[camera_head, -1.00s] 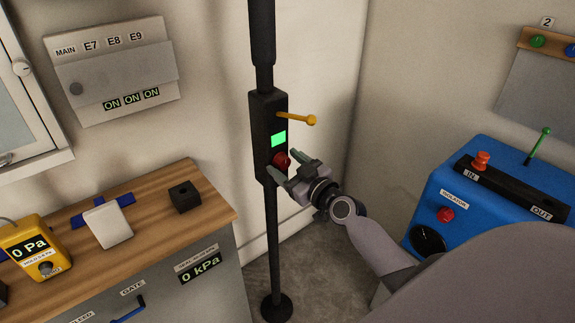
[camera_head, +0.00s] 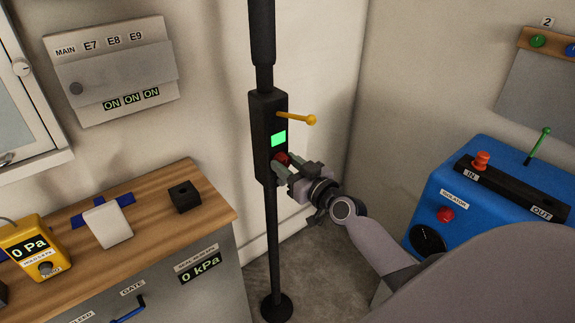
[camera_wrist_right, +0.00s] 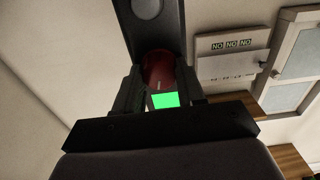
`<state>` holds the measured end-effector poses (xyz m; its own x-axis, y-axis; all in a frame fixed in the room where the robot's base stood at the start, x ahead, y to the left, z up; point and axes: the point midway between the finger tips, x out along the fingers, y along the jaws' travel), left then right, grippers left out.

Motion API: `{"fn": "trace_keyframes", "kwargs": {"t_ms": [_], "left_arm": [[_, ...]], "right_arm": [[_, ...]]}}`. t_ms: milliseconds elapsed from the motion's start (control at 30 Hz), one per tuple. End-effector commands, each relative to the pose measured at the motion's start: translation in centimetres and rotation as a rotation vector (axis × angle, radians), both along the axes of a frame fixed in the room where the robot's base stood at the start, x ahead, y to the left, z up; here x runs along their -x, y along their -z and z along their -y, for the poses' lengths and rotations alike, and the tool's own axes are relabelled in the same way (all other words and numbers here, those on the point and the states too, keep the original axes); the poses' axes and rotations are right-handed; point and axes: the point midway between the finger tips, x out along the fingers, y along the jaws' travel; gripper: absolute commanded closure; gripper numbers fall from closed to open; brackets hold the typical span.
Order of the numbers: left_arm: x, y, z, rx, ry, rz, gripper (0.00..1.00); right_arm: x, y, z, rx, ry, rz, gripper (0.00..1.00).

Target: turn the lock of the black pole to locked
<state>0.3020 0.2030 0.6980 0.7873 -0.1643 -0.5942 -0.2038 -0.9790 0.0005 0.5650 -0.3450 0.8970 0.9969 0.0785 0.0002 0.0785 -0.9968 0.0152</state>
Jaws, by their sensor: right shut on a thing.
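The black pole (camera_head: 271,235) stands upright near the room corner, with a thicker black box (camera_head: 263,125) on it. The box carries a yellow lever (camera_head: 297,118) pointing right, a lit green square (camera_head: 279,139) and a red knob (camera_head: 282,158) below it. My right gripper (camera_head: 281,164) is shut on the red knob, its fingers on either side. The right wrist view shows the red knob (camera_wrist_right: 158,70) between the fingers and the green square (camera_wrist_right: 164,100) beside it. The fingers hide part of the knob, and I cannot read a lock mark. My left gripper is not in view.
A wooden-topped bench (camera_head: 150,222) with a yellow gauge (camera_head: 35,250) and a small black block (camera_head: 184,197) is at left. A blue machine (camera_head: 470,190) stands at right, close to my right arm. A grey panel (camera_head: 112,75) hangs on the wall.

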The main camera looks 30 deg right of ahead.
Motion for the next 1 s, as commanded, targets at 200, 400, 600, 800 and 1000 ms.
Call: {"fn": "trace_keyframes", "kwargs": {"t_ms": [200, 400, 600, 800, 1000], "left_arm": [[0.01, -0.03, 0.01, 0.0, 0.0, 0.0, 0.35], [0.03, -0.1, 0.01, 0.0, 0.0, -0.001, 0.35], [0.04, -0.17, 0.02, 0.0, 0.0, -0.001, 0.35], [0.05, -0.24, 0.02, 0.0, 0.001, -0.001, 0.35], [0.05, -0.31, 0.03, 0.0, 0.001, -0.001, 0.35]], "right_arm": [[0.02, 0.02, 0.04, -0.201, 0.0, -0.017, 0.91], [0.01, 0.03, 0.1, -0.392, 0.0, -0.031, 0.91], [0.01, 0.05, 0.13, -0.581, 0.0, -0.047, 0.91], [0.01, 0.09, 0.16, -0.773, 0.001, -0.062, 0.91], [0.0, 0.14, 0.19, -0.959, 0.001, -0.077, 0.91]]}}
